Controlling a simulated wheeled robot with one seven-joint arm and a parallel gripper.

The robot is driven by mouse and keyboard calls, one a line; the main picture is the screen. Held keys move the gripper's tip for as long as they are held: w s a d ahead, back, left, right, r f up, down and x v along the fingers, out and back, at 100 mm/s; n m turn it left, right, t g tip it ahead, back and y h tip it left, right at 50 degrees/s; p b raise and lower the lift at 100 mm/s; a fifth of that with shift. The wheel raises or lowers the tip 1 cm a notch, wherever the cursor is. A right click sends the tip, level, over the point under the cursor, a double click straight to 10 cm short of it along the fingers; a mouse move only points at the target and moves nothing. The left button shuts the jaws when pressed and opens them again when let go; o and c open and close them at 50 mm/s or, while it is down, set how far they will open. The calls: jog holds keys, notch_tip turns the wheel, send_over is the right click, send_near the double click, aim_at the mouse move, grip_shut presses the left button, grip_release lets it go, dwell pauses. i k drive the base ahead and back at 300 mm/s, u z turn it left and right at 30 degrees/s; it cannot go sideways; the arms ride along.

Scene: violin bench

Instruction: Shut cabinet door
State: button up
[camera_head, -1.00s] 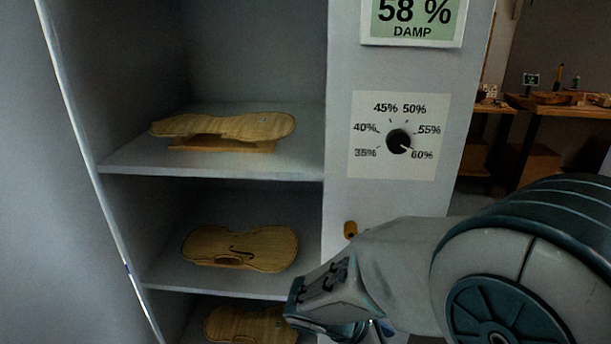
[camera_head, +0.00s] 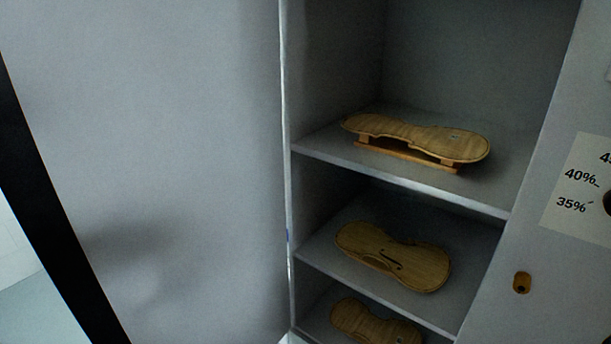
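The cabinet (camera_head: 404,182) stands open, with its shelves in plain view. The cabinet door (camera_head: 165,150) is a broad grey panel on the left. It is swung wide open, and a dark strip (camera_head: 50,200) runs along its left edge. A small brass-coloured fitting with a dark hole (camera_head: 522,283) sits on the cabinet's right front panel. My gripper is not in the view now.
Wooden violin plates lie on the shelves: an upper one (camera_head: 420,137) on a wooden support, a middle one (camera_head: 393,258) and a lower one (camera_head: 372,322). A humidity dial label (camera_head: 580,200) is cut off at the right edge. Pale floor shows at the lower left.

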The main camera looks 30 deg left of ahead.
aim_at(143, 164)
jog(key=z, duration=2.2)
jog(key=k, duration=2.65)
jog(key=u, duration=2.05)
